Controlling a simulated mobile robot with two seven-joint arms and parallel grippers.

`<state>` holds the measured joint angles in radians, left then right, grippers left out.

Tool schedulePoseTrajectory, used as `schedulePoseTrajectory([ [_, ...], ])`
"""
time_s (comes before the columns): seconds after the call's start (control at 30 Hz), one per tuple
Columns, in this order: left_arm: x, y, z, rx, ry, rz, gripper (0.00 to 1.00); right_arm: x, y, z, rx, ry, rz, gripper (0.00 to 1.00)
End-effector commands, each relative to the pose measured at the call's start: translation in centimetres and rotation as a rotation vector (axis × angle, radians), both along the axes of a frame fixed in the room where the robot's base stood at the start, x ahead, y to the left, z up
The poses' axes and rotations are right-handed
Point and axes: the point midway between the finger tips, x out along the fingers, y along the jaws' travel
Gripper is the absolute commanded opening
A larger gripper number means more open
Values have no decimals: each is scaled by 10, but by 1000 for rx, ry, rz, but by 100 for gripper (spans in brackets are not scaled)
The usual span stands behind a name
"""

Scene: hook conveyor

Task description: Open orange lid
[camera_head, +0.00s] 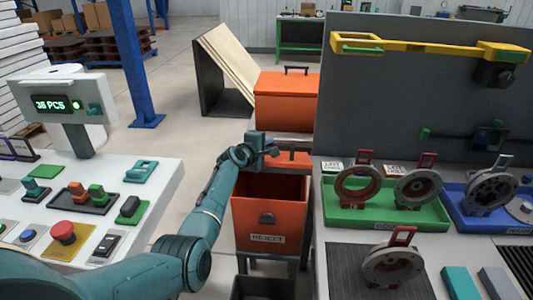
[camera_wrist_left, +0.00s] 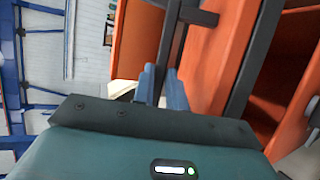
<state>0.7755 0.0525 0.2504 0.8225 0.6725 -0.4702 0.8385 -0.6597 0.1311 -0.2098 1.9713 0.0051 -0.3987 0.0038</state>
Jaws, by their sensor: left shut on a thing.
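The orange bin (camera_head: 268,215), with a REJECT label on its front, stands at centre, its top open and its dark inside visible. The orange lid (camera_wrist_left: 215,65) shows as a slanted panel in the wrist view, with a dark handle (camera_wrist_left: 178,45) on it. In the head view, only an orange strip (camera_head: 290,159) shows behind the opening, probably part of the lid. My left gripper (camera_head: 268,148) is above the bin's back part; its blue-grey fingers (camera_wrist_left: 160,88) are shut on the dark handle. My right gripper is not in view.
A second orange box (camera_head: 287,112) with a handle stands behind. Left is a white control panel (camera_head: 140,210) with buttons. Right are a grey board (camera_head: 425,90) and a green tray (camera_head: 385,215) with round hook parts. A dark container (camera_head: 262,287) sits below the bin.

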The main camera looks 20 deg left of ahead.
Motion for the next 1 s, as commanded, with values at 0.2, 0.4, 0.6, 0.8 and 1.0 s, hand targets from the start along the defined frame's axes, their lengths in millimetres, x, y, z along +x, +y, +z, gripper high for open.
schedulePoseTrajectory([
  [0.2,17,5,23,-22,71,2,0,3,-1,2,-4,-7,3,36],
  [0.4,26,8,32,-38,123,2,0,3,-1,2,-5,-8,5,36],
  [0.6,31,9,35,-44,150,1,0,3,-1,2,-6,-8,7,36],
  [0.8,32,9,36,-45,156,1,0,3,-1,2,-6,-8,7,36],
  [1.0,32,9,36,-46,155,1,0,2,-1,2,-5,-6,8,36],
])
